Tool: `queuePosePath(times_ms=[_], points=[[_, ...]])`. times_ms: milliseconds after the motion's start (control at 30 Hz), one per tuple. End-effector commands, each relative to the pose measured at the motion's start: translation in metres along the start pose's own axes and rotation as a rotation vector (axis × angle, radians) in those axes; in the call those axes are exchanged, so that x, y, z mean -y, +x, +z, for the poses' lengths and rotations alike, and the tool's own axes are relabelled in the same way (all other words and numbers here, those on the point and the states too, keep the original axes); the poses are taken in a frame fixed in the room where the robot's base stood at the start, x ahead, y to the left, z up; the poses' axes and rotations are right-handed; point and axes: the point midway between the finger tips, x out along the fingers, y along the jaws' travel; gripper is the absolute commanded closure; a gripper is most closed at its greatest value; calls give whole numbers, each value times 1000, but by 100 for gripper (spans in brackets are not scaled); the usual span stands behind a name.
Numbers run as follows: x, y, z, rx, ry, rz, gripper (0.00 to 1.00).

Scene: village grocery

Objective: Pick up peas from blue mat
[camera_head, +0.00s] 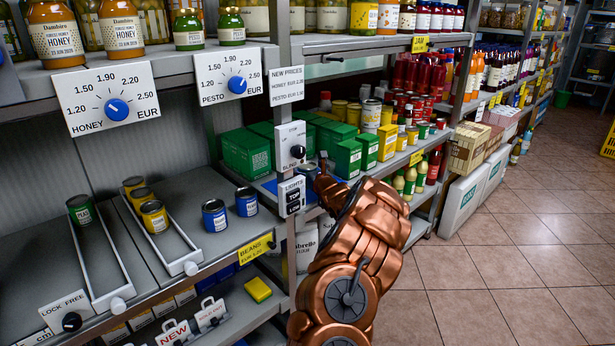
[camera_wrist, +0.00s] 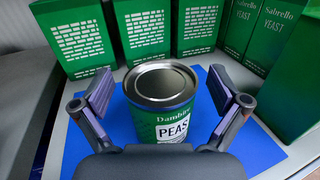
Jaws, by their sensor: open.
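In the wrist view a green can of peas (camera_wrist: 160,118) with a bare metal lid stands upright on a blue mat (camera_wrist: 255,150). My gripper (camera_wrist: 161,93) is open, with one finger pad to the left of the can and one to the right. Gaps show between the pads and the can. In the head view part of the blue mat (camera_head: 268,184) shows on the shelf beside green boxes. Another green can (camera_head: 82,209) stands in a lane at the left.
Green yeast boxes (camera_wrist: 245,30) stand close behind and right of the can. In the head view, a shelf post with a knob plate (camera_head: 291,146) and a lights plate (camera_head: 292,196) is close to my arm. Blue-labelled cans (camera_head: 215,215) stand left.

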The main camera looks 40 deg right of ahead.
Motion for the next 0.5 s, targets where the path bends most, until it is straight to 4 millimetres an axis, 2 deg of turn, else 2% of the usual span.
queuePosePath(times_ms=[67,500], points=[[0,0,0,0,0,0,4],[0,0,0,-1,0,0,50]])
